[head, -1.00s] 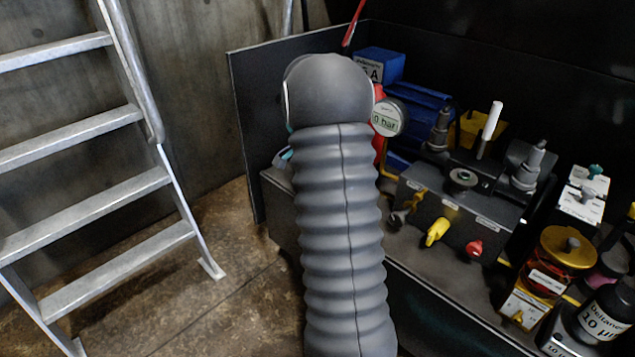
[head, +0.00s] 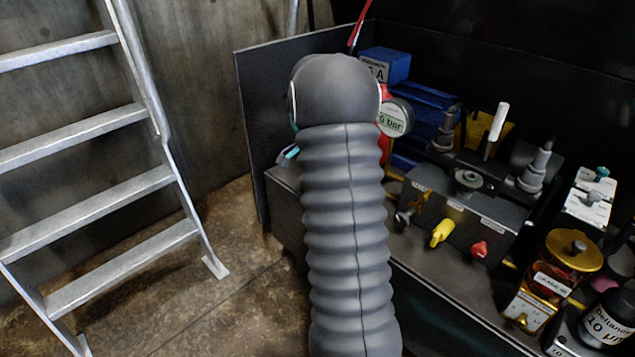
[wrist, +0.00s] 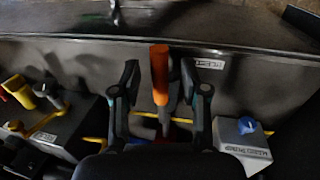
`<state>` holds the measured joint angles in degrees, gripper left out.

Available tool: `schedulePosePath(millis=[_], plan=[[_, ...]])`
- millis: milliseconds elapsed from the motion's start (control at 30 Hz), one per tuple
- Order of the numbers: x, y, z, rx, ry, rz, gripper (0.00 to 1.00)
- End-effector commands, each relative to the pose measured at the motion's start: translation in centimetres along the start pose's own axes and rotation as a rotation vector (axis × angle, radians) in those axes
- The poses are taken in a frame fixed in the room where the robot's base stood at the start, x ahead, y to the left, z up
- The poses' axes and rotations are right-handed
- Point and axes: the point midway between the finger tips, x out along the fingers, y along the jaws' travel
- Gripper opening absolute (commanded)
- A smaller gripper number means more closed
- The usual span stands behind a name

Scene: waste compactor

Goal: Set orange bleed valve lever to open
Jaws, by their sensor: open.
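In the wrist view the orange lever (wrist: 160,72) stands upright on a grey metal stem. My gripper (wrist: 159,75) is open, with one dark finger on each side of the lever. A gap shows between the lever and each finger, so the jaws are around it but not closed on it. The lower end of the stem lies low between the fingers and its base is partly hidden. In the head view my arm hides the orange lever and my gripper.
A white box with a blue knob (wrist: 246,125) stands right of my gripper in the wrist view. A yellow knob (wrist: 18,90) is at left. The head view shows a pressure gauge (head: 395,118), a dark valve block (head: 460,212) and a metal ladder (head: 110,190); floor between is clear.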

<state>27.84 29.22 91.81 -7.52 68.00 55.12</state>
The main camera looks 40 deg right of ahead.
Motion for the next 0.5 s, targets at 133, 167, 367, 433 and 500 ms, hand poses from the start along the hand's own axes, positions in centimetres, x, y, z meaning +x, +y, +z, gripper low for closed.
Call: schedulePosePath(millis=[133, 167, 367, 433, 500], plan=[[-0.7, 0.0, 0.0, 0.0, 0.0, -0.001, 0.44], [-1.1, 0.0, 0.0, 0.0, 0.0, -0.001, 0.44], [-4.6, 0.0, -0.2, 0.002, 0.003, -0.004, 0.44], [-6.0, 0.0, -0.1, 0.002, 0.002, -0.004, 0.44], [-7.4, 0.0, -0.1, 0.002, 0.002, -0.003, 0.44]])
